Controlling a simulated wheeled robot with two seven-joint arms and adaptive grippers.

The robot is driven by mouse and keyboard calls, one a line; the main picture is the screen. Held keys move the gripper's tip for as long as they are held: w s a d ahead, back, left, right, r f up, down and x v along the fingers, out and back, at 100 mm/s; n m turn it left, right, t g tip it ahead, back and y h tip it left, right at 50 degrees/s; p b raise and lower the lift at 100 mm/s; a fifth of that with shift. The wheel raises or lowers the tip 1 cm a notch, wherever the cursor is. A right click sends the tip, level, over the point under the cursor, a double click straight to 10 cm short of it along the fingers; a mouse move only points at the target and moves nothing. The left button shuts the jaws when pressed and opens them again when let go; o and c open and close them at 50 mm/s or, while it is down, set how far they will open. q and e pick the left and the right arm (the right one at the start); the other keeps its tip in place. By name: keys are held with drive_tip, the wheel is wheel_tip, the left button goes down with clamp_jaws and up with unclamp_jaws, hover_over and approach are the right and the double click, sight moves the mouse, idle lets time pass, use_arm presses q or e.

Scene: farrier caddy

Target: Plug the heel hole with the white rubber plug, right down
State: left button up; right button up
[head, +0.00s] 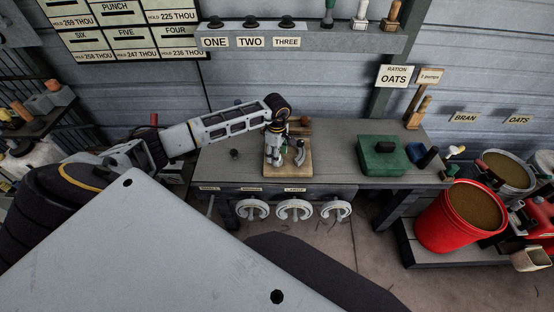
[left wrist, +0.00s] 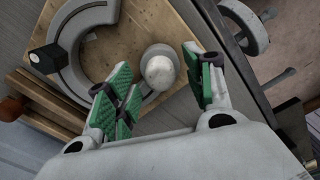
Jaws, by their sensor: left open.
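The round-topped white plug (left wrist: 160,72) stands near the other end. My left gripper (left wrist: 160,88), with green pads, is open, its fingers on either side of the white plug, with gaps showing. In the head view the left gripper (head: 275,155) is over the board. The heel hole is hidden. My right gripper is not in view.
A green box (head: 382,155) stands on the bench (head: 340,170) to the right of the board, with bare bench between. A red bucket (head: 445,232) is at the right.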

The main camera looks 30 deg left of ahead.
use_arm(q)
wheel_tip(320, 180, up, 11)
idle(0.6)
drive_tip(key=shift+f, duration=0.1)
idle(0.3)
